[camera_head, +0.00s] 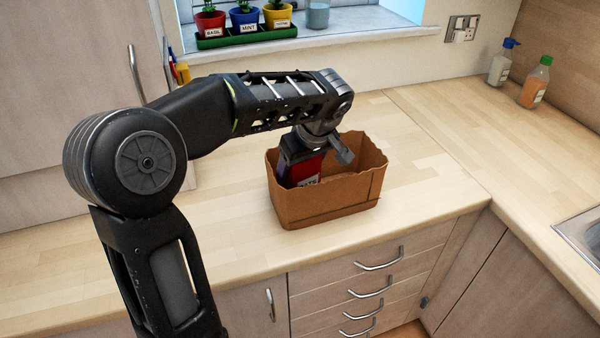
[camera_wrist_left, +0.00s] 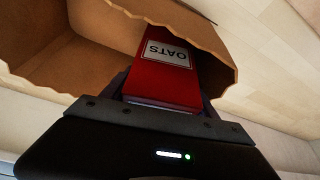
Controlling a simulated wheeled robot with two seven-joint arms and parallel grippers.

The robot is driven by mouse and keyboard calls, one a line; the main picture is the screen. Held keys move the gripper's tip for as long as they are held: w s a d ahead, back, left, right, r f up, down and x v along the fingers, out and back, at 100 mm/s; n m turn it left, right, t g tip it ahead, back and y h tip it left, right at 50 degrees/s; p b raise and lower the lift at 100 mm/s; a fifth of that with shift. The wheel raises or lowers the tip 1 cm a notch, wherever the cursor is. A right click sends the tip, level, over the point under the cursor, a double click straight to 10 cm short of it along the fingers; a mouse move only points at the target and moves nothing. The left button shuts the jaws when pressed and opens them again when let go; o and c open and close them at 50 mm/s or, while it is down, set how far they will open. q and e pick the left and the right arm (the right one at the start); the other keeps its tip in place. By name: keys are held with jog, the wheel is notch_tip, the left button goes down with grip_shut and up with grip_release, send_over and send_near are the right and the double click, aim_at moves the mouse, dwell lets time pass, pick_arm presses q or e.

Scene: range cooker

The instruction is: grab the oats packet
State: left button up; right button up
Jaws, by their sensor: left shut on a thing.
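The oats packet (camera_wrist_left: 160,72) is red with a white label reading OATS, and stands inside an open brown box (camera_head: 338,200) on the worktop. In the head view only part of the packet (camera_head: 305,172) shows at the box's left end, below my left gripper. My left gripper (camera_head: 300,155) reaches down into the box from above and is shut on the packet. In the left wrist view the packet sits between the fingers of my left gripper (camera_wrist_left: 165,100), and the box's torn rim (camera_wrist_left: 190,22) is beside it. My right gripper is not in view.
A green tray (camera_head: 246,37) with potted herbs and a glass (camera_head: 317,14) stand on the windowsill. Two bottles (camera_head: 535,84) stand at the back right. A sink (camera_head: 583,232) is at the right edge. The worktop around the box is clear.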

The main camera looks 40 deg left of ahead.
pick_arm(q)
notch_tip(320, 180, up, 10)
jog(key=shift+f, duration=0.1)
dwell(0.8)
